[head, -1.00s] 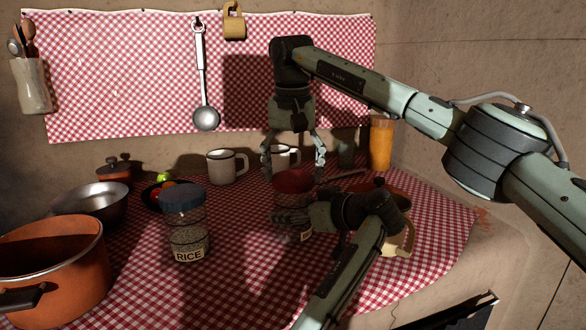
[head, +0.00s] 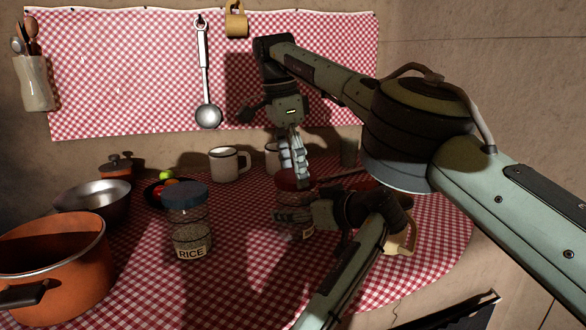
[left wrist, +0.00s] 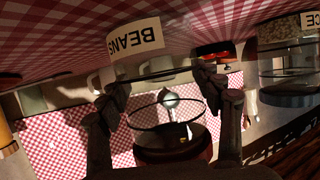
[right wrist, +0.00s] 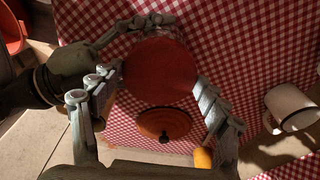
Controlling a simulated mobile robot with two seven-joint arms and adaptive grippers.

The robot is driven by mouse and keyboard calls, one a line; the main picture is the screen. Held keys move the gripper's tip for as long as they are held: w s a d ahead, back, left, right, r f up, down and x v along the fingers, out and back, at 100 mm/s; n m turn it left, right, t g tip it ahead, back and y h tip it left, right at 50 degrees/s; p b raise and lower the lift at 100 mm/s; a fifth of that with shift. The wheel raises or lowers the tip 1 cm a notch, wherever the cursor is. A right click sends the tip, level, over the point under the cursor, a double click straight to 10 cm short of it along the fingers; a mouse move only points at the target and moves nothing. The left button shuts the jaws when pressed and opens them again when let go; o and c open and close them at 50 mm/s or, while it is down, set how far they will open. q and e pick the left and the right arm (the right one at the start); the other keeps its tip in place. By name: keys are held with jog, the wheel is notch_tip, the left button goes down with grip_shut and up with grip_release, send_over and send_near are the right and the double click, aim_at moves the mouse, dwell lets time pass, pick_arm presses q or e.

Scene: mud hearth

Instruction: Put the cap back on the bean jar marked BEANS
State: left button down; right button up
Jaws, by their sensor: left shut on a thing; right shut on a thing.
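The bean jar stands on the checked cloth; its BEANS label (left wrist: 135,39) appears upside down in the left wrist view. Its glass (left wrist: 166,112) runs between the fingers of my left gripper (head: 283,215), which is shut on the jar from the side. The red cap (right wrist: 160,70) sits at the jar's mouth and looks level; it also shows in the head view (head: 290,184). I cannot tell whether it is fully seated. My right gripper (head: 297,178) points down from above, shut on the cap with a finger on either side.
A rice jar (head: 187,222) with a blue lid stands left of the bean jar. An orange lidded pot (right wrist: 165,123) shows beyond the cap.

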jog(key=o, duration=0.8)
jog(key=shift+o, duration=0.5)
pick_arm(q)
jog(key=shift+c, duration=1.2)
grip_release()
jog(key=v, duration=1.2)
